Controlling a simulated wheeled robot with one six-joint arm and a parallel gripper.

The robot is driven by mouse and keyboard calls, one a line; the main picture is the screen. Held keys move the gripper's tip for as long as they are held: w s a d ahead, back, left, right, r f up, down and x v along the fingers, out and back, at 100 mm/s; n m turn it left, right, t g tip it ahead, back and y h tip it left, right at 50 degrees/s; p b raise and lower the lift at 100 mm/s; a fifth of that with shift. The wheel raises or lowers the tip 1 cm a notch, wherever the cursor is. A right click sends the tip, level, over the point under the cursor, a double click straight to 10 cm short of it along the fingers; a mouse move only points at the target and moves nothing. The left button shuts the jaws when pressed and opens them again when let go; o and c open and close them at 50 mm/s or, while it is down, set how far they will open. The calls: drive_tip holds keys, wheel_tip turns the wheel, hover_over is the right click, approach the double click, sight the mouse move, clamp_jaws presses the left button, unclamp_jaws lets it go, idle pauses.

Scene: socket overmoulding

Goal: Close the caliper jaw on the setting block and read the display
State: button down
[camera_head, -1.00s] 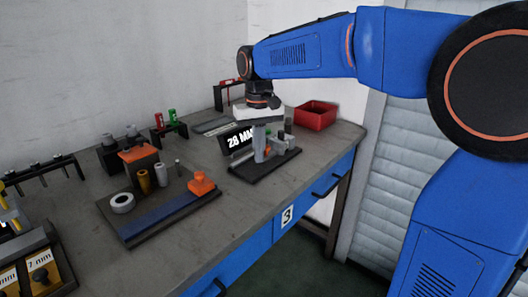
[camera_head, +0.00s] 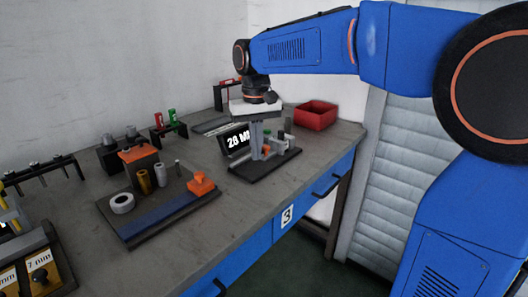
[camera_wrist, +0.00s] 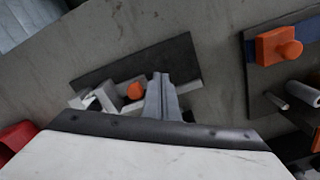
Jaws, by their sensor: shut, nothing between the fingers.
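My gripper (camera_head: 257,142) points straight down over the caliper stand, its grey fingers shut with nothing between them. It also shows in the wrist view (camera_wrist: 160,82), above the dark base plate. The caliper stand's base plate (camera_head: 262,171) lies near the table's right end. A black display (camera_head: 236,139) behind it shows white characters that look like "28 M"; the rest is hidden by my fingers. An orange part (camera_wrist: 134,91) and grey block-like parts (camera_wrist: 100,97) sit on the plate beside my fingers. I cannot tell the setting block from the jaw, nor whether my fingers touch either.
A red bin (camera_head: 316,116) stands at the back right. To the left, a dark board (camera_head: 150,222) bears a white ring, small cylinders and an orange clamp. A rack with red and green parts (camera_head: 170,123) stands behind. Bare table lies in front.

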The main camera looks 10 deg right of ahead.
wheel_tip(320, 180, up, 6)
drive_tip(key=shift+r, duration=0.25)
idle(0.6)
drive_tip(key=s+d+f+t, duration=0.1)
drive_tip(key=s+d+f, duration=0.2)
drive_tip(key=s+d, duration=0.3)
drive_tip(key=s+d+f+t, duration=0.1)
drive_tip(key=s+d+f, duration=0.25)
drive_tip(key=s, duration=0.45)
drive_tip(key=s+d+f+m+t, duration=0.1)
drive_tip(key=s+d+f, duration=0.5)
drive_tip(key=s+f, duration=0.6)
drive_tip(key=shift+s+t, duration=0.7)
drive_tip(key=shift+t, duration=0.2)
